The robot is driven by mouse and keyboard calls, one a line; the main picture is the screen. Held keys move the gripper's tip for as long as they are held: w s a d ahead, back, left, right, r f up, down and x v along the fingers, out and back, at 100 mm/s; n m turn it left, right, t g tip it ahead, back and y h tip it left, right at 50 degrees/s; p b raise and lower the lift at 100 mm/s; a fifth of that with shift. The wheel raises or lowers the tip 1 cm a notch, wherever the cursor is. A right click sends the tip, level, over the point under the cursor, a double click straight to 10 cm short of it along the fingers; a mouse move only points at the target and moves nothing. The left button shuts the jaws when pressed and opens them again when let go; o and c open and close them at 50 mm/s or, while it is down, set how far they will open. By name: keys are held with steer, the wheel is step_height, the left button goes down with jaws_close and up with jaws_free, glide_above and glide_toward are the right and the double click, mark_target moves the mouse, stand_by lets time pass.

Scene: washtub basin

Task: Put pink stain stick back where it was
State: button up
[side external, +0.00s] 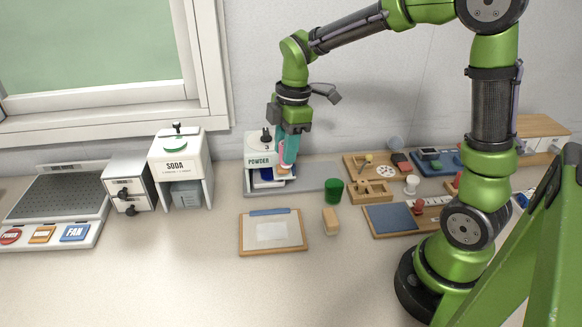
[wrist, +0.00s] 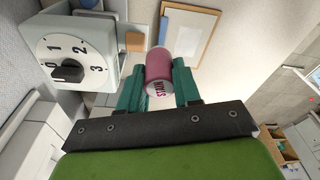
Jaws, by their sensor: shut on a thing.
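The pink stain stick (wrist: 158,68) is a short pink cylinder with a pale end and dark lettering. In the wrist view it sits between the teal fingers of my gripper (wrist: 160,84), which is shut on it. In the side view my gripper (side external: 289,152) points down in front of the white POWDER dispenser (side external: 257,159). There only a sliver of pink (side external: 283,157) shows by the fingers. The dispenser's numbered dial (wrist: 68,68) is to the left of the stick in the wrist view. I cannot tell which spot the stick came from.
A clipboard (side external: 273,242) lies in front of the grey mat (side external: 318,178). A green cup (side external: 333,191) and a tan block (side external: 331,221) stand to its right. Wooden trays (side external: 372,192) with small items lie further right. The SODA dispenser (side external: 180,165) stands left. The front counter is clear.

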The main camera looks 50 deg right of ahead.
steer(key=s+d+m, duration=0.2)
steer(key=d+m, duration=0.2)
steer(key=d, duration=0.3)
step_height(320, 180, down, 10)
steer(key=shift+r, duration=0.2)
steer(key=shift+f, duration=2.2)
steer(key=shift+f, duration=0.15)
steer(key=o, duration=1.1)
steer(key=shift+c, duration=0.2)
